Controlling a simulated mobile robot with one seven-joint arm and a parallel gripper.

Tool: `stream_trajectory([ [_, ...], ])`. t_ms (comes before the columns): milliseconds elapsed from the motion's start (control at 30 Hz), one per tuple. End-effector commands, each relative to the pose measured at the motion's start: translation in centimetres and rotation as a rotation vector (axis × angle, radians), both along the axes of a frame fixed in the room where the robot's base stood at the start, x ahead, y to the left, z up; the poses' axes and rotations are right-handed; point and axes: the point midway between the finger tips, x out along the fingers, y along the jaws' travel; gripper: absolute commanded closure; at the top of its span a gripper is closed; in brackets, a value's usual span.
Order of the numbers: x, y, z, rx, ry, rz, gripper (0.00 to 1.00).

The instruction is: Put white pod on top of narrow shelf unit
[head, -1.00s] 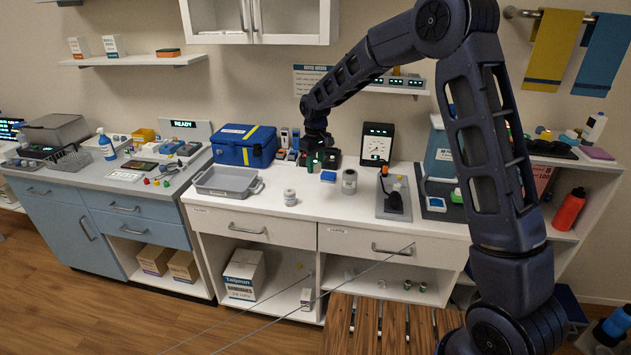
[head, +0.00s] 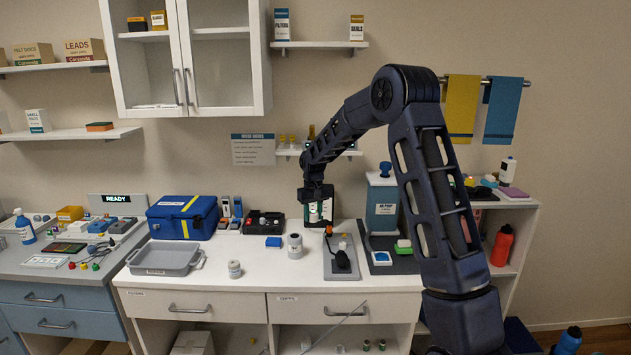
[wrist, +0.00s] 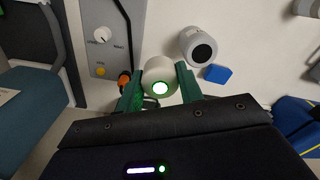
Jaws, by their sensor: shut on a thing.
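My gripper (head: 318,208) is raised above the back of the white counter, in front of the dial device. In the wrist view, its green fingers (wrist: 158,76) are shut on the white pod (wrist: 160,84), a rounded white thing with a glowing green spot. The narrow shelf unit (head: 526,204) is the white open unit at the right end of the counter, partly behind my arm. My gripper is well to its left.
The unit's top holds a white bottle (head: 507,170), a purple flat block (head: 514,193) and several small things; little bare room shows. A red bottle (head: 502,246) stands on a shelf below. A blue dispenser (head: 381,208) stands between my gripper and the unit.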

Motion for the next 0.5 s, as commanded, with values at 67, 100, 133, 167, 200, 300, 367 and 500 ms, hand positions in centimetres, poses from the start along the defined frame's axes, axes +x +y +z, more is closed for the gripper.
stream_trajectory([
  [67,1.5,-3.6,-0.8,-0.001,0.001,-0.088,0.85],
  [100,2.1,-5.2,-1.1,-0.001,0.001,-0.132,0.85],
  [133,2.5,-6.5,-1.4,-0.001,0.001,-0.164,0.85],
  [167,2.9,-7.7,-1.7,-0.002,0.001,-0.195,0.85],
  [200,3.5,-9.4,-2.0,-0.002,0.001,-0.238,0.85],
  [300,4.5,-13.6,-3.0,-0.002,0.002,-0.344,0.85],
  [367,5.0,-16.2,-3.5,-0.002,0.002,-0.407,0.85],
  [500,5.9,-21.7,-4.6,-0.001,0.001,-0.545,0.85],
])
